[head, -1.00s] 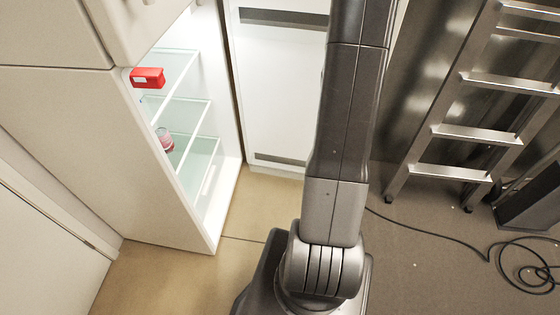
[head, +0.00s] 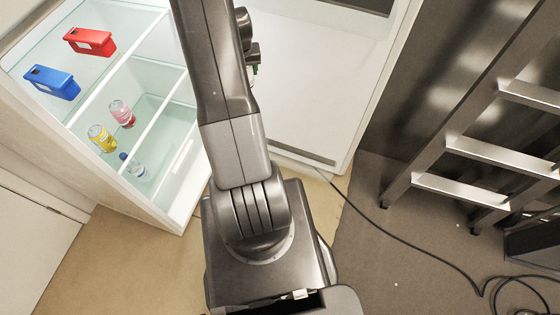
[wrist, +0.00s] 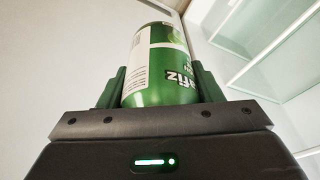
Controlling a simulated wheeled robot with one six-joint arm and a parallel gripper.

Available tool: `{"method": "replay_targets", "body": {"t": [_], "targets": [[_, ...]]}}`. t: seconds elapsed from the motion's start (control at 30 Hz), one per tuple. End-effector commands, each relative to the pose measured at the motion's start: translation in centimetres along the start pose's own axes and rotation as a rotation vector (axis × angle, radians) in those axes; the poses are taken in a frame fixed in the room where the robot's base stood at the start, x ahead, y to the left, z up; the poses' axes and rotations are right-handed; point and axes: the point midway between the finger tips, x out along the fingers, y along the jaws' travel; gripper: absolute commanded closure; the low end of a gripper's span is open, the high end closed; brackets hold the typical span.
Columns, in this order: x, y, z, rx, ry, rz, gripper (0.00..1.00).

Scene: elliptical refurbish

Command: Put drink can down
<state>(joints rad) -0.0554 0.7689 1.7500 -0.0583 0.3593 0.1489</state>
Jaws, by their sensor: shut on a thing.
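A green and white drink can (wrist: 160,66) stands between the fingers of my gripper (wrist: 160,86) in the wrist view. The gripper is shut on it, with a dark green finger pressed to each side. In the head view my arm hides most of the gripper, and only a small dark part with a bit of green shows beside the arm, in front of the open fridge (head: 165,215).
The fridge shelves hold a red box (head: 90,42), a blue box (head: 52,82), a pink bottle (head: 122,114), a yellow bottle (head: 102,138) and a clear bottle (head: 135,168). The open fridge door (head: 335,90) stands right. A ladder (head: 455,150) and a cable (head: 400,232) lie further right.

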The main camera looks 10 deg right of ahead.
Motion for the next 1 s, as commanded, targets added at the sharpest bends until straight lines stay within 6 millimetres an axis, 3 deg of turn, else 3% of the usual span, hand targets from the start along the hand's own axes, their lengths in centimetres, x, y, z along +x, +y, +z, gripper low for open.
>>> {"method": "replay_targets", "body": {"t": [0.03,0.57,1.0], "targets": [[3.1,1.0,0.6,0.012,-0.002,0.002,0.74],[20.9,10.2,4.4,0.098,-0.001,0.019,0.74],[35.6,18.2,9.4,0.170,0.001,0.041,0.74]]}}
